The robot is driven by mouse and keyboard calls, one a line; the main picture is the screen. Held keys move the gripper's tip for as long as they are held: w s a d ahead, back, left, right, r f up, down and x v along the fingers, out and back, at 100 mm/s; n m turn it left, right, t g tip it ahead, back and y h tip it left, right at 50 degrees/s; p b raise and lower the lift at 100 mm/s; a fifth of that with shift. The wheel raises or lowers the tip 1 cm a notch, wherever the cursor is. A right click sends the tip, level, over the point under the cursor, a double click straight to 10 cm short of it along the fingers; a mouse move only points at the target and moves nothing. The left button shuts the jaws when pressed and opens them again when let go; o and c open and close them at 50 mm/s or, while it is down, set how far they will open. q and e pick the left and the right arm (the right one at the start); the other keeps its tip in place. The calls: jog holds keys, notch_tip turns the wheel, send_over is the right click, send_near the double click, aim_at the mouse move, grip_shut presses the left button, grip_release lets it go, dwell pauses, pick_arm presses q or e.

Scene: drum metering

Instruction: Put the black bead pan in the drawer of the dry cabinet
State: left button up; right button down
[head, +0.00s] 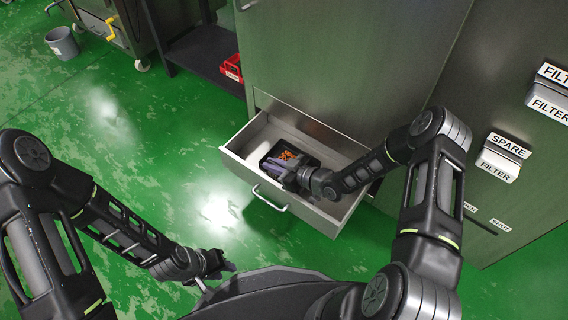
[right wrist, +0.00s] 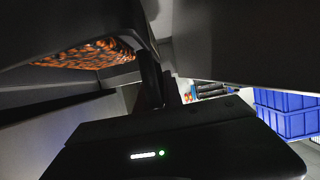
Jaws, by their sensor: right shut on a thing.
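The black bead pan (head: 266,156), holding orange and dark beads (head: 287,157), is inside the open drawer (head: 322,220) of the dry cabinet (head: 335,60). My right gripper (head: 287,172) reaches over the drawer's right side and is shut on the near edge of the pan. In the right wrist view the pan (right wrist: 139,22) and its beads (right wrist: 90,54) show at the upper left, beside the fingers. Whether the pan touches the drawer floor is unclear. My left gripper (head: 220,265) is away from the drawer, low over the green floor; its jaw opening is not clear.
The drawer has a bar handle (head: 270,200) on its front. A red bin (head: 233,68) sits on a dark low shelf to the left. A grey bucket (head: 62,43) stands far left. Labelled cabinet fronts (head: 500,158) are at the right. Floor left of the drawer is clear.

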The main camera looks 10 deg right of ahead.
jog(key=d, duration=0.2)
jog(key=w+d+b, duration=0.1)
jog(key=d, duration=0.1)
jog(key=shift+d, duration=0.2)
jog(key=shift+s+a+f+b, duration=0.15)
jog(key=shift+a+f+b, duration=0.1)
jog(key=shift+f+b, duration=0.3)
jog(key=shift+f+b, duration=0.6)
jog(key=shift+f, duration=0.05)
